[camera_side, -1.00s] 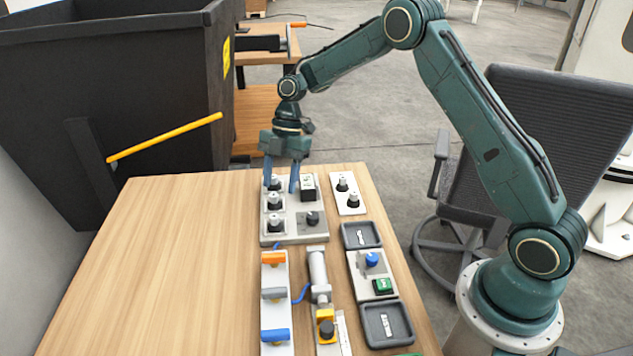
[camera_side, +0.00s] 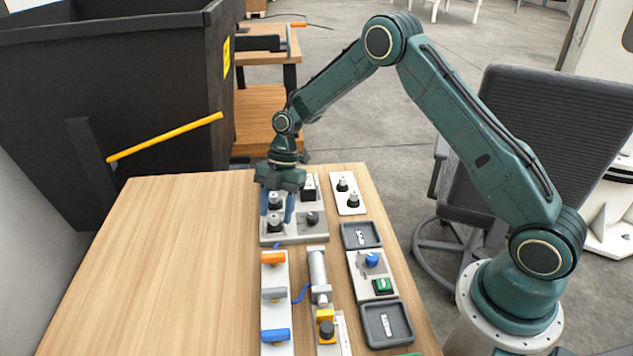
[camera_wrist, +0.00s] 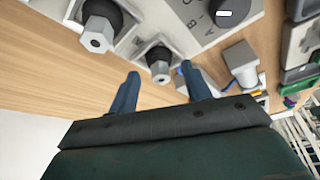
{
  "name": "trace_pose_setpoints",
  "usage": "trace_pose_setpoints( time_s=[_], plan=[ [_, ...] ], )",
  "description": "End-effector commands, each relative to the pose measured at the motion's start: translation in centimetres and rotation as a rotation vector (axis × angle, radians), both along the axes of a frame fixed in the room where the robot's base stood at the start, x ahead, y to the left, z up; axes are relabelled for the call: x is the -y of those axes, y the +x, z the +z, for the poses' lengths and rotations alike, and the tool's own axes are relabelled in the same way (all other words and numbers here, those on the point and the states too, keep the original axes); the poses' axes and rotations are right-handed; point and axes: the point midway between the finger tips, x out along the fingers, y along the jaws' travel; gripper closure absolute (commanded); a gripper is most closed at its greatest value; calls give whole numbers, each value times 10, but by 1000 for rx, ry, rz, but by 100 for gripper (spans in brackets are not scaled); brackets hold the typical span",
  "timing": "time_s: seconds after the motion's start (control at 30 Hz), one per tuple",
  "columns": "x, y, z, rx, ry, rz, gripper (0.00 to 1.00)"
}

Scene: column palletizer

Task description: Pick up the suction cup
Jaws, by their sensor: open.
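Black suction cups with grey hex fittings stand upright in white square seats on a grey holder (camera_side: 312,238). The nearest suction cup (camera_side: 276,225) also shows in the wrist view (camera_wrist: 160,70). A second suction cup (camera_wrist: 97,32) stands left of it there, and a third place is hidden behind my gripper in the side view. My gripper (camera_side: 277,214) points down over the holder, open and empty. Its two blue fingers line up on either side of the nearest cup. I cannot tell whether the tips reach down around it.
A dial (camera_side: 312,219) and a black-and-white block (camera_side: 309,187) share the holder. A white plate (camera_side: 345,209) with two black pieces lies right. Orange, grey and blue valves, a cylinder (camera_side: 318,272) and dark trays (camera_side: 388,325) are nearer. The table's left half (camera_side: 170,270) is clear.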

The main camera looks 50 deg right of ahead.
Motion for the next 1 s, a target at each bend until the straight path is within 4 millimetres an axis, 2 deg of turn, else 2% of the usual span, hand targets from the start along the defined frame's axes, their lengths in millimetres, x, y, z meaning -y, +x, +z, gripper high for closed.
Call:
trace_pose_setpoints(
  time_s=[0.2,0.67,0.9,1.0],
  plan=[
    [-5,-1,-12,0,-1,-1,51],
    [-5,-1,-12,1,-1,-1,51],
    [-5,-1,-12,1,-1,-1,97],
    [-5,-1,-12,1,-1,-1,98]
  ],
)
